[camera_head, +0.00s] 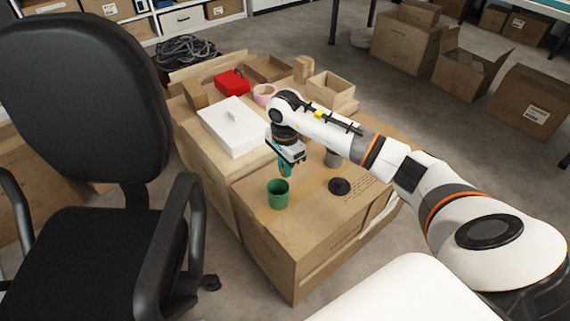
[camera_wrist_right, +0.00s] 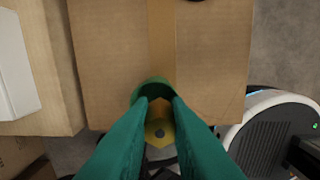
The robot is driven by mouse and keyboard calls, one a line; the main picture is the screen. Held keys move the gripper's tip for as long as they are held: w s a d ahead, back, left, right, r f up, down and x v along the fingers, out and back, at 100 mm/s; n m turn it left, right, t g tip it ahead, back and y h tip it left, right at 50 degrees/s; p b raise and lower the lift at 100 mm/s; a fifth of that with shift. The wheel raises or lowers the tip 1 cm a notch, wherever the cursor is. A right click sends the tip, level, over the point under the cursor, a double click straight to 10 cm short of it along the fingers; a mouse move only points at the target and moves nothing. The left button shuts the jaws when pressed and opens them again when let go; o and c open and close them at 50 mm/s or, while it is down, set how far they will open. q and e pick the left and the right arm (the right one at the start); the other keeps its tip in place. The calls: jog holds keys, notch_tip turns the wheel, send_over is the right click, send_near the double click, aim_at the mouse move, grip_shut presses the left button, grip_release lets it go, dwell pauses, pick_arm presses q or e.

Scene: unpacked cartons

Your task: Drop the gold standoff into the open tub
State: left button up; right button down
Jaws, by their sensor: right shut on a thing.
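The open green tub (camera_head: 278,197) stands upright near the front edge of a brown carton. My right gripper (camera_head: 285,171) points down with teal fingers, just above and behind the tub's rim in the head view. In the wrist view my right gripper (camera_wrist_right: 163,103) is shut on the gold standoff (camera_wrist_right: 160,132), which shows as a gold hexagonal piece between the fingers. The tub's green rim (camera_wrist_right: 152,82) shows beyond the fingertips there; the fingers and standoff hide much of the tub. My left gripper is not in view.
A black round object (camera_head: 339,186) and a grey cylinder (camera_head: 332,159) stand right of the tub on the carton. A white box (camera_head: 232,126), a red case (camera_head: 232,82) and a pink ring (camera_head: 264,93) lie further back. A black chair (camera_head: 90,110) stands at left.

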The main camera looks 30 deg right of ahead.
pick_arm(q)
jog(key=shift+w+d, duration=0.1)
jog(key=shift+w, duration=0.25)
pick_arm(e)
jog(key=shift+f, duration=0.2)
jog(key=c, duration=1.3)
grip_release()
notch_tip(320, 180, up, 5)
jog(key=shift+f+p, duration=0.1)
jog(key=shift+p, duration=0.45)
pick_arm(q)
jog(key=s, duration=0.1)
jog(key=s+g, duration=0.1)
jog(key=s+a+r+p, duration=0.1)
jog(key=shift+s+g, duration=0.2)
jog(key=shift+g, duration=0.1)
pick_arm(e)
notch_tip(320, 180, up, 7)
